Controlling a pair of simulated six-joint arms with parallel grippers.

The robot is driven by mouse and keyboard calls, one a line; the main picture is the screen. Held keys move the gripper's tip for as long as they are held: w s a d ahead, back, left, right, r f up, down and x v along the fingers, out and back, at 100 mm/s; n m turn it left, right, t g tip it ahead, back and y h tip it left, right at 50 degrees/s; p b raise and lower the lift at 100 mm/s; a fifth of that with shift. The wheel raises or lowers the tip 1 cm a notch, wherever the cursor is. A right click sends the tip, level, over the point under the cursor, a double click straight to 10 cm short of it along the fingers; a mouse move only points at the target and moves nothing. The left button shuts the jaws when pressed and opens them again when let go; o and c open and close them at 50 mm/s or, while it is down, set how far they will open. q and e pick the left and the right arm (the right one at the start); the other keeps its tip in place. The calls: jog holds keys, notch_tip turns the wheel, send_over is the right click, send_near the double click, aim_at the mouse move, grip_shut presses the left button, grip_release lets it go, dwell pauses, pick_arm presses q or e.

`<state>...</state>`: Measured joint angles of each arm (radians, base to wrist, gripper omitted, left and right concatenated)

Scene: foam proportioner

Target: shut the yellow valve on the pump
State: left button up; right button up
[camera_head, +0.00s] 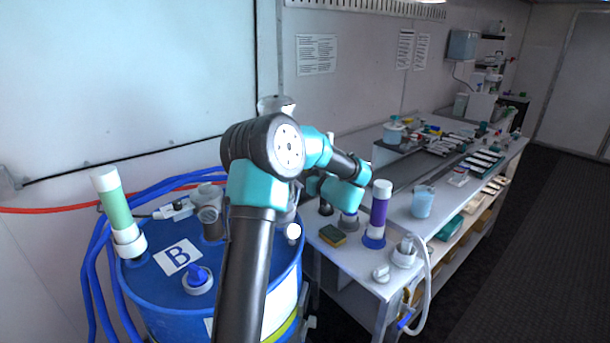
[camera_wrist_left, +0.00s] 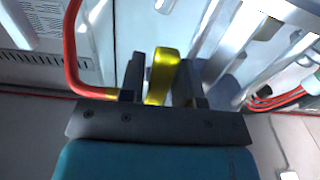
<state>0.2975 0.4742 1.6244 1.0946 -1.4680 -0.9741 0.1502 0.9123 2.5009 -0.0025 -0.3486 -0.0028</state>
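In the left wrist view the yellow valve handle (camera_wrist_left: 162,72) stands between the two dark fingers of my left gripper (camera_wrist_left: 161,80). The handle's lower end is partly hidden by the fingers. The pump and the yellow valve cannot be made out in the head view.
A red hose (camera_wrist_left: 72,45) curves beside the fingers in the left wrist view. A blue drum (camera_head: 160,300) marked B stands at left with blue hoses. On the bench are a purple-filled cylinder (camera_head: 380,208), a sponge (camera_head: 332,235) and a blue beaker (camera_head: 423,202). Open floor lies at right.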

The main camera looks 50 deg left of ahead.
pick_arm(q)
grip_shut()
jog(key=shift+w, duration=0.1)
dwell(0.4)
